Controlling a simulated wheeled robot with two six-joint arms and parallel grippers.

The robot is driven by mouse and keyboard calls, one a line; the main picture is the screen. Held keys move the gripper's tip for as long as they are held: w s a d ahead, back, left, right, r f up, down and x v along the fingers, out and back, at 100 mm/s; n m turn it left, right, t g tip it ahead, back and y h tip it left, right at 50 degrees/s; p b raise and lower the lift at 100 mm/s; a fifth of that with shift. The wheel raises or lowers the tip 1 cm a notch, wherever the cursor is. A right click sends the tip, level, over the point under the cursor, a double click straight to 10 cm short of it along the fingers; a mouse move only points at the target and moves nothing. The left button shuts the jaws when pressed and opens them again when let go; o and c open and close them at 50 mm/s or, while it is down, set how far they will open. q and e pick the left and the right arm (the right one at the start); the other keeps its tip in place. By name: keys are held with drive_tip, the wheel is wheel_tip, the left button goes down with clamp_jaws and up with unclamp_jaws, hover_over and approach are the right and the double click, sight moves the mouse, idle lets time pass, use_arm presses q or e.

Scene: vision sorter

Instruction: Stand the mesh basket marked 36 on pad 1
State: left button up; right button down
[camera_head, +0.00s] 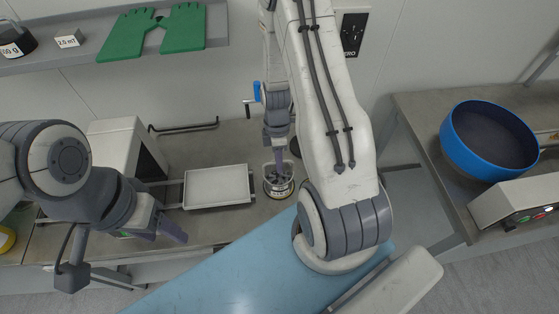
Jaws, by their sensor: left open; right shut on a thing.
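My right gripper (279,172) points down at the back of the bench and is shut on a small round basket (278,184). The basket looks upright, with a white label on its front that is too small to read. A dark disc with a yellowish edge (279,195) shows right under the basket; I cannot tell its mark or whether the basket rests on it. My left gripper (163,233) is open and empty over the bench's front edge at the left.
A white tray (218,203) lies left of the basket. A white box-shaped device (117,143) stands behind my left arm. A blue-rimmed bowl (456,150) is on the right bench. Green gloves (181,27) lie on the shelf. My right arm hides the bench right of the basket.

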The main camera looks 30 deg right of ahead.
drive_tip(key=shift+f, duration=0.1)
drive_tip(key=c, duration=1.3)
unclamp_jaws()
drive_tip(key=shift+f, duration=0.1)
drive_tip(key=shift+c, duration=0.2)
drive_tip(key=o, duration=0.4)
